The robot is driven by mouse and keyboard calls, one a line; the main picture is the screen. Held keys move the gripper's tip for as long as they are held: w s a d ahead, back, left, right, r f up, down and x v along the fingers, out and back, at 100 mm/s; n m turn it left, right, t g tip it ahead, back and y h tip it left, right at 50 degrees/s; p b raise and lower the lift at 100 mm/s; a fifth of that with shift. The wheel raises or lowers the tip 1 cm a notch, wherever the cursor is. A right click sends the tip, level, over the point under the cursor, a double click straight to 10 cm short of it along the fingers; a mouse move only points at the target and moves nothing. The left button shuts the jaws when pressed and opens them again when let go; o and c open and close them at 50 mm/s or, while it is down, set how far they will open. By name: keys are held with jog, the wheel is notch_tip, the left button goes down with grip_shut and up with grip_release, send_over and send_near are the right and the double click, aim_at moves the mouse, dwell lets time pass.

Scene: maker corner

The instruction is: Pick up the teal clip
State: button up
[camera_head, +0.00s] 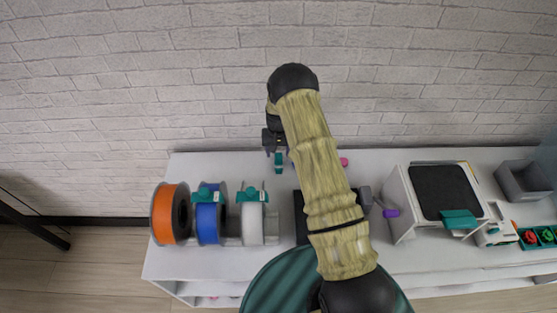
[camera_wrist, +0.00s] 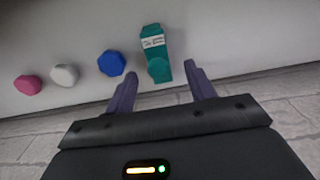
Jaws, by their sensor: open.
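A teal clip (camera_wrist: 156,50) with a white label lies on the white table top in the wrist view. It also shows as a small teal piece (camera_head: 279,163) below my gripper in the head view. My gripper (camera_wrist: 160,69) is open and empty. Its two purple fingers point at the clip, with the clip's rounded end near the gap between the fingertips. In the head view my gripper (camera_head: 275,150) is small and partly hidden by my arm. Two other teal clips sit on the blue spool (camera_head: 207,222) and the white spool (camera_head: 252,224).
Blue (camera_wrist: 111,63), white (camera_wrist: 65,75) and pink (camera_wrist: 28,85) pieces lie in a row beside the clip. An orange spool (camera_head: 165,214) stands at the left. A white box-shaped machine (camera_head: 405,205) stands right of my arm. The brick wall (camera_head: 190,80) runs close behind the table.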

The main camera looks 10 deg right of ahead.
aim_at(279, 156)
jog(key=shift+d+f+p, duration=0.1)
jog(key=shift+f+p, duration=0.8)
jog(key=shift+f, duration=1.3)
jog(key=c, duration=1)
jog(key=shift+c, duration=0.2)
jog(key=shift+r, duration=0.1)
notch_tip(279, 156, up, 10)
jog(key=b, duration=0.3)
jog(key=shift+s, duration=0.1)
